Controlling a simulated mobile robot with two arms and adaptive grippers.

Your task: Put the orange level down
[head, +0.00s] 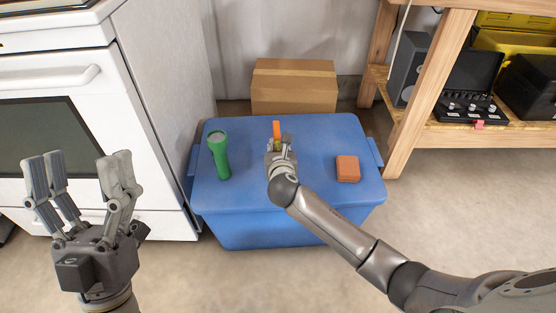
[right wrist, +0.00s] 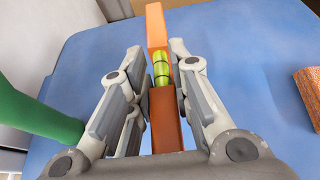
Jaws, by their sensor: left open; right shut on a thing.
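The orange level (head: 277,129) is in my right gripper (head: 279,143), over the middle of the blue bin's lid. In the right wrist view the level (right wrist: 157,28) runs lengthwise between the fingers of the gripper (right wrist: 161,85), with its yellow-green vial showing. The fingers are shut on it. I cannot tell whether the level touches the lid. My left gripper (head: 85,190) is open and empty, in front of the white stove. The blue bin (head: 315,207) stands on the floor with its lid closed.
A green flashlight (head: 220,156) is on the lid's left side, and a brown-orange block (head: 347,168) on its right. A cardboard box (head: 293,86) stands behind the bin. The white stove (head: 165,190) is at left, a wooden shelf (head: 480,131) at right. Lid space between the objects is clear.

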